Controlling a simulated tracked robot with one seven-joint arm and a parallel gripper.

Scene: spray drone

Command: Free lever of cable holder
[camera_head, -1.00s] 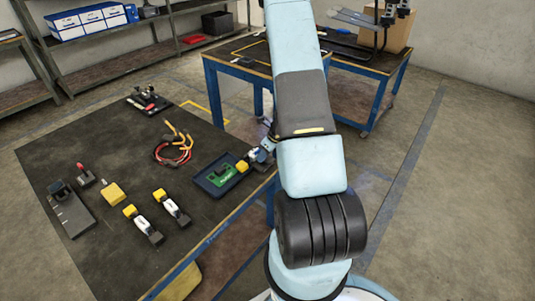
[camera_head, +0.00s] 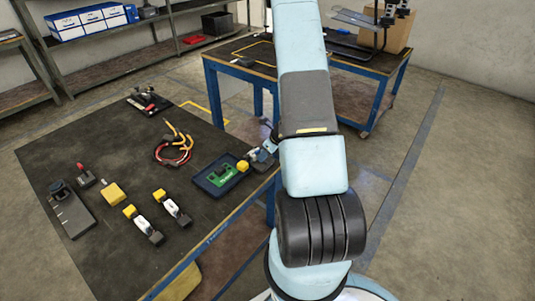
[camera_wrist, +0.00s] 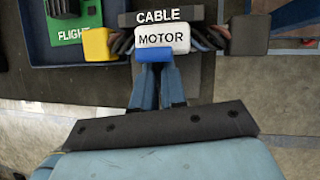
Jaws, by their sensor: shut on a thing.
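In the wrist view, a dark holder labelled CABLE (camera_wrist: 157,17) stands at the top middle. The motor cable (camera_wrist: 162,38) lies across in front of it, with a white MOTOR label, bunched wires, a yellow connector (camera_wrist: 99,45) on the left and a dark grey end (camera_wrist: 248,36) on the right. A bright blue lever piece (camera_wrist: 155,54) sits just below the label. My gripper (camera_wrist: 157,72) has its narrow fingers shut on this blue piece; their tips are partly hidden by it. In the head view my gripper (camera_head: 264,156) is at the table's right corner.
A blue tray (camera_head: 207,184) with a green FLIGHT board (camera_head: 222,173) is close left of my gripper. Red and yellow cables (camera_head: 176,148), two white-and-yellow connectors and other parts lie on the dark table (camera_head: 100,150). A second table (camera_head: 235,70) stands behind.

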